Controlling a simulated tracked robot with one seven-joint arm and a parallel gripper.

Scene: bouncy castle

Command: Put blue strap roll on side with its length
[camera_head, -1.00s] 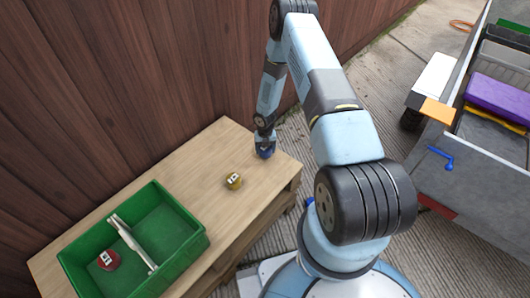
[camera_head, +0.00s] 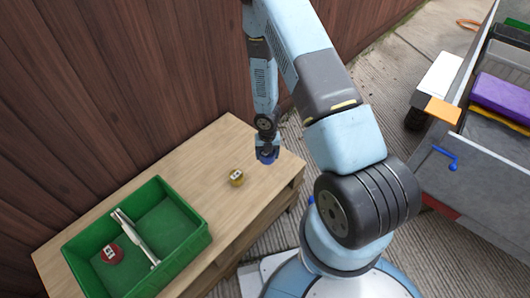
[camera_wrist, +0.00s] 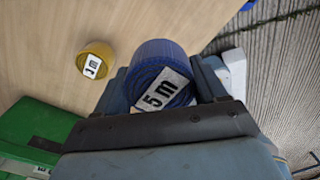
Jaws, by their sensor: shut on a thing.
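The blue strap roll (camera_wrist: 158,66) is between the fingers of my gripper (camera_wrist: 165,88) in the wrist view, with a white label reading "5 m" facing the camera. My gripper is shut on it. In the head view the blue roll (camera_head: 266,156) shows below my gripper (camera_head: 267,148), over the right end of the wooden table (camera_head: 215,150). A yellow strap roll (camera_head: 236,177) lies on the table; its label reads "1 m" in the wrist view (camera_wrist: 95,58). A red strap roll (camera_head: 112,254) with a white label lies in the left compartment of the green crate (camera_head: 190,247).
A white divider (camera_head: 136,238) splits the green crate; its right compartment looks empty. A wooden wall (camera_head: 110,80) stands behind the table. A grey trailer (camera_head: 490,150) with several bins is at the right, apart from the table.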

